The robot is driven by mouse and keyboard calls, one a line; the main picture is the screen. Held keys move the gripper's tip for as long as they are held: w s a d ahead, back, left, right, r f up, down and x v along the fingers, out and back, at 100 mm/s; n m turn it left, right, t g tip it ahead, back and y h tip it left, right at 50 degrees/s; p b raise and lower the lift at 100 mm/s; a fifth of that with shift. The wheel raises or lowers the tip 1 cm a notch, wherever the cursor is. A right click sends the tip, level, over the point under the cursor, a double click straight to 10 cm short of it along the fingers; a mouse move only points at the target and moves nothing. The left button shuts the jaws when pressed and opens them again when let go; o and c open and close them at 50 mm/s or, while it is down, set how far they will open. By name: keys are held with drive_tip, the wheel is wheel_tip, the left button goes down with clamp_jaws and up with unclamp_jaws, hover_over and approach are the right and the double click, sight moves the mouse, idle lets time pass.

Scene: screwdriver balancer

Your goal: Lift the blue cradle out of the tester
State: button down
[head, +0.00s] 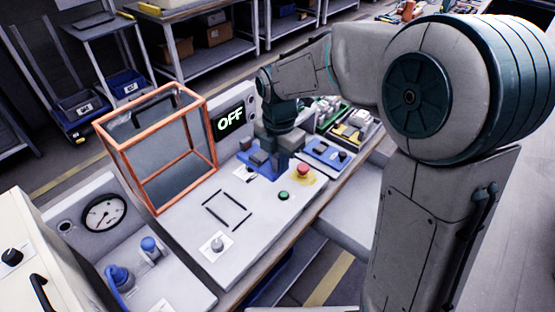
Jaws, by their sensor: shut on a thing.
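The tester's pale top (210,240) bears a black corner-marked outline, a green button, a red emergency button and a knob. An orange-framed clear guard (150,155) stands at its left back. A display (231,120) behind reads OFF. My gripper (268,155) points down at the right back of the top, shut on a blue piece (256,168) that looks like the blue cradle. It is apart from the black outline, to its upper right. My wrist hides part of it, and I cannot tell whether it touches the surface below.
Another blue tray (326,153) and a green bin (330,115) lie to the right of the tester. A gauge unit (103,213) with blue fittings stands at the left front. Shelves and a cart (125,85) stand behind, across the floor.

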wheel_tip(320, 180, up, 8)
drive_tip(key=p, duration=0.5)
drive_tip(key=shift+f+p, duration=0.2)
drive_tip(key=shift+p, duration=0.2)
drive_tip(key=shift+f, duration=0.1)
